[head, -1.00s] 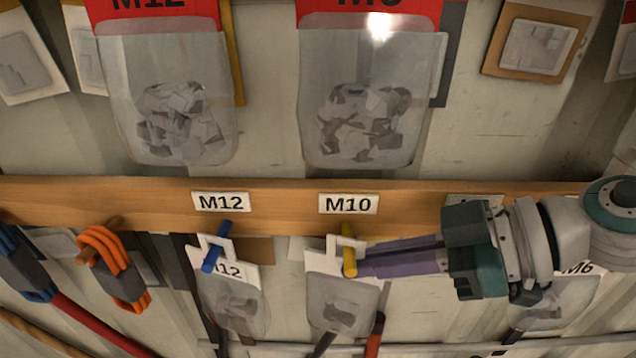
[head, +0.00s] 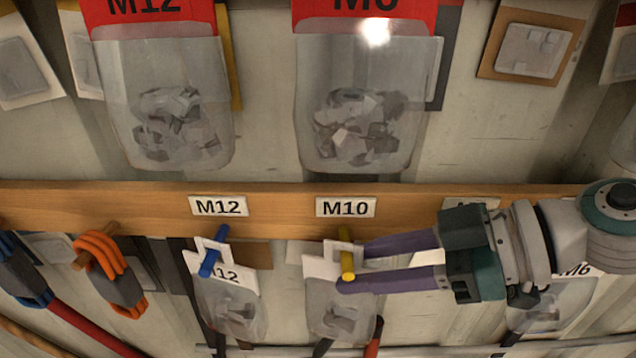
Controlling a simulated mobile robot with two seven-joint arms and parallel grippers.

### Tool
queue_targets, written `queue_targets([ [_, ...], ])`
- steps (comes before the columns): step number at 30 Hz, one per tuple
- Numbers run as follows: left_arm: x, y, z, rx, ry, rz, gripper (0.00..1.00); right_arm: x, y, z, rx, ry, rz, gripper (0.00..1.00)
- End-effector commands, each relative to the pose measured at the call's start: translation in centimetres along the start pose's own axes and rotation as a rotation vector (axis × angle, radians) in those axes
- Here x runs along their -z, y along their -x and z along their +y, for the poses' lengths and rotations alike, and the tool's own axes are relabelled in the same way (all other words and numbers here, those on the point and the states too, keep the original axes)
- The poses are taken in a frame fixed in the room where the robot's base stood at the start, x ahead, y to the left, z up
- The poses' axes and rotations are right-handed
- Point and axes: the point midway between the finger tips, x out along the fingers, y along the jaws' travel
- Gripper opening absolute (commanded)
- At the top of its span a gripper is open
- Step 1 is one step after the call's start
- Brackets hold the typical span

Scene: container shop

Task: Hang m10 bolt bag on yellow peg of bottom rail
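The M10 bolt bag (head: 340,316) is a clear pouch with a white card top. It hangs on the yellow peg (head: 347,262) under the M10 label (head: 345,207) of the wooden rail (head: 280,200). The peg comes out through the opening in its card. My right gripper (head: 352,266) comes in from the right with its purple fingers spread apart. The fingertips are beside the peg and the card, and the lower one overlaps the card's right side. My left gripper is not in view.
An M12 bag (head: 228,305) hangs on a blue peg (head: 212,255) to the left. An orange coil (head: 112,265) hangs further left. Large red-topped bags (head: 165,90) hang above the rail. An M6 bag (head: 560,305) shows partly behind my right arm.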

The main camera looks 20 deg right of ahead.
Motion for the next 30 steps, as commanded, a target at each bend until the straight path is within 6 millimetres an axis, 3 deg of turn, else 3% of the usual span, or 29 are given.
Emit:
queue_targets([
  [5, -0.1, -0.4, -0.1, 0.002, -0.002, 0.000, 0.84, -0.2, 1.4, 0.0, -0.001, 0.000, -0.002, 0.40],
  [18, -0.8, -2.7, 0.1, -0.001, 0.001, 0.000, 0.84, -0.4, 8.5, 0.0, -0.001, -0.002, -0.005, 0.40],
  [30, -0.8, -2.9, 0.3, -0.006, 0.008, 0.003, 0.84, 0.1, 9.9, 0.0, 0.001, 0.000, 0.001, 0.40],
])
